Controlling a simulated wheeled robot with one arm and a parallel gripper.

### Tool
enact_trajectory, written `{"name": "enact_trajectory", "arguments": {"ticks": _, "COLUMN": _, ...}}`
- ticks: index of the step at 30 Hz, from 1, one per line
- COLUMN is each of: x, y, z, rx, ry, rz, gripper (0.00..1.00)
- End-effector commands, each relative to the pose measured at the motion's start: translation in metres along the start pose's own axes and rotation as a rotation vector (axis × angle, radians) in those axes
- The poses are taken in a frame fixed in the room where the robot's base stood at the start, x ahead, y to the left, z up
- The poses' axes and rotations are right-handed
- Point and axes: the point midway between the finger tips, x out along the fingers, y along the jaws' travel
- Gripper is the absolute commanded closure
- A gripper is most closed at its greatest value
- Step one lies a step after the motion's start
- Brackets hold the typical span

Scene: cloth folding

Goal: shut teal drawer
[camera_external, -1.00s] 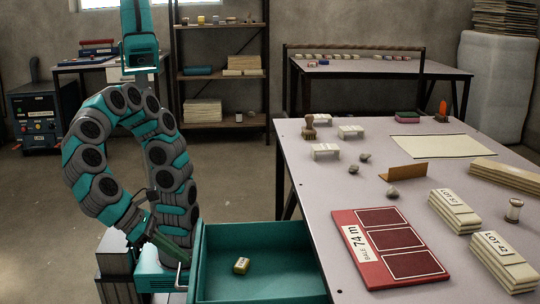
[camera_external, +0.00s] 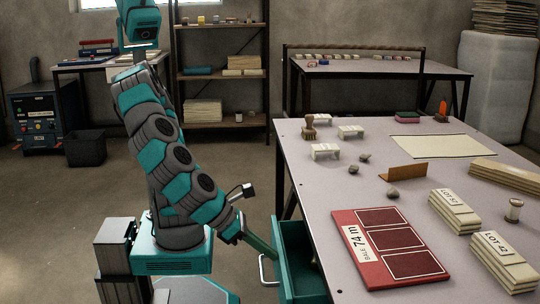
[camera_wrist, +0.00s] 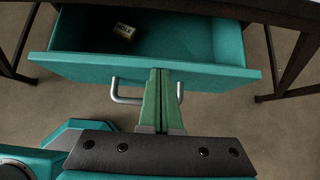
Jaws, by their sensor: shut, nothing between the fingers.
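The teal drawer (camera_external: 284,238) sticks out part way from under the table. In the wrist view its front panel (camera_wrist: 215,74) and silver handle (camera_wrist: 128,99) face me, and its inside shows above the panel. My gripper (camera_wrist: 160,72) is shut and empty; its fingers reach over the middle of the handle to the front panel and seem to touch it. In the external view my gripper (camera_external: 268,248) is at the drawer's left side, by the handle (camera_external: 264,268).
The table (camera_external: 315,200) above the drawer carries a red sample board (camera_external: 380,245), fabric stacks (camera_external: 455,212) and small weights. Table legs (camera_wrist: 288,65) stand at both sides of the drawer. The floor (camera_external: 50,220) to the left is mostly clear.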

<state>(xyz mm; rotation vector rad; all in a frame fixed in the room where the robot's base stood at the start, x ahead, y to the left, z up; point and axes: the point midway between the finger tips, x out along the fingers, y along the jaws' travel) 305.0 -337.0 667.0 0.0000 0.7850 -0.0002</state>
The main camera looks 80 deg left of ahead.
Motion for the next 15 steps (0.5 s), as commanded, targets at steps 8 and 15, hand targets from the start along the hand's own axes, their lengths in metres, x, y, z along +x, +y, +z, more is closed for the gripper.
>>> {"name": "enact_trajectory", "arguments": {"ticks": 8, "x": 0.040, "y": 0.002, "z": 0.038, "rx": -0.004, "ry": 0.002, "rz": 0.005, "gripper": 1.00}}
{"name": "enact_trajectory", "arguments": {"ticks": 15, "x": 0.057, "y": 0.001, "z": 0.055, "rx": -0.001, "ry": 0.001, "rz": 0.004, "gripper": 1.00}}
